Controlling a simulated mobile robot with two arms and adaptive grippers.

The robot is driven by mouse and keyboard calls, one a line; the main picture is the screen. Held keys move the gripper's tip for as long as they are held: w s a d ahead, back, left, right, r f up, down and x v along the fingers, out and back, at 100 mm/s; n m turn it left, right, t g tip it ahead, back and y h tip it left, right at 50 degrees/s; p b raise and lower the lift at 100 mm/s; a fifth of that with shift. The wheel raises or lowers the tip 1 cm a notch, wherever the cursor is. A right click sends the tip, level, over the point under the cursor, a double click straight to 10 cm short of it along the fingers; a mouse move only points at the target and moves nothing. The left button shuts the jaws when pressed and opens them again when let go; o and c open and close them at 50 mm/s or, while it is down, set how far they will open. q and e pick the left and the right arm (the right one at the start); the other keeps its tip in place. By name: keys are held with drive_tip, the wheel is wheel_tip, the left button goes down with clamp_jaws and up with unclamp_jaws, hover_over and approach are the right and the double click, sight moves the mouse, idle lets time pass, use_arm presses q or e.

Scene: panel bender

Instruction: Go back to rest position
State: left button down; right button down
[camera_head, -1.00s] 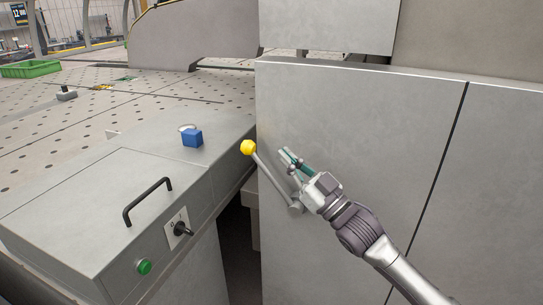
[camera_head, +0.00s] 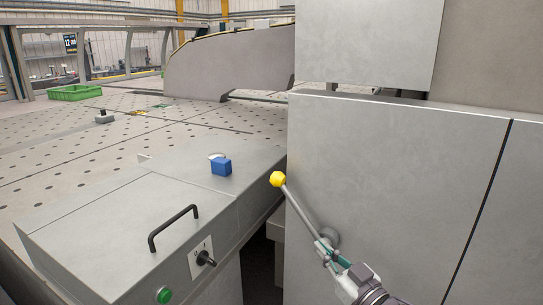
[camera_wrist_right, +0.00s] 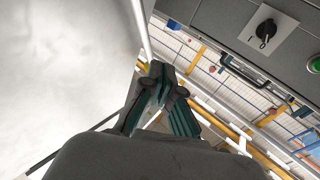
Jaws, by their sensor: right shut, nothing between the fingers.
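My right gripper (camera_head: 322,247) is at the lower right in the head view. It is shut and empty. Its tips overlap the pivot end of a grey lever in the picture; I cannot tell whether they touch it. The lever (camera_head: 297,204) has a yellow knob (camera_head: 278,179) and is mounted on the grey machine panel (camera_head: 390,180). In the right wrist view the dark green fingers (camera_wrist_right: 160,75) come together with nothing between them. My left gripper is not in view.
A control box (camera_head: 130,225) with a black handle (camera_head: 173,228), a rotary switch (camera_head: 205,258) and a green button (camera_head: 164,295) stands at left. Behind are a perforated table (camera_head: 60,150) and a green crate (camera_head: 75,92).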

drive_tip(key=s+f+m+g+h, duration=0.1)
drive_tip(key=s+f+g+h, duration=0.15)
drive_tip(key=f, duration=0.35)
drive_tip(key=s+f+m+g+h, duration=0.1)
drive_tip(key=s+f+h, duration=0.1)
drive_tip(key=s+f, duration=0.3)
drive_tip(key=s+d+f+m+g+h, duration=0.1)
drive_tip(key=s+d+f+g, duration=0.15)
drive_tip(key=s+f, duration=0.4)
drive_tip(key=s+d+f+g+h, duration=0.1)
drive_tip(key=s+f+g, duration=0.25)
drive_tip(key=s, duration=0.55)
drive_tip(key=s+d+f+m+g+h, duration=0.1)
drive_tip(key=s+d+f+g+h, duration=0.1)
drive_tip(key=s+f+g, duration=0.35)
wheel_tip(320, 180, down, 23)
drive_tip(key=s, duration=0.3)
drive_tip(key=s+d+f+g, duration=0.1)
drive_tip(key=s+d+f, duration=0.2)
drive_tip(key=s+f, duration=1.3)
drive_tip(key=shift+s+f, duration=0.4)
drive_tip(key=shift+f, duration=0.2)
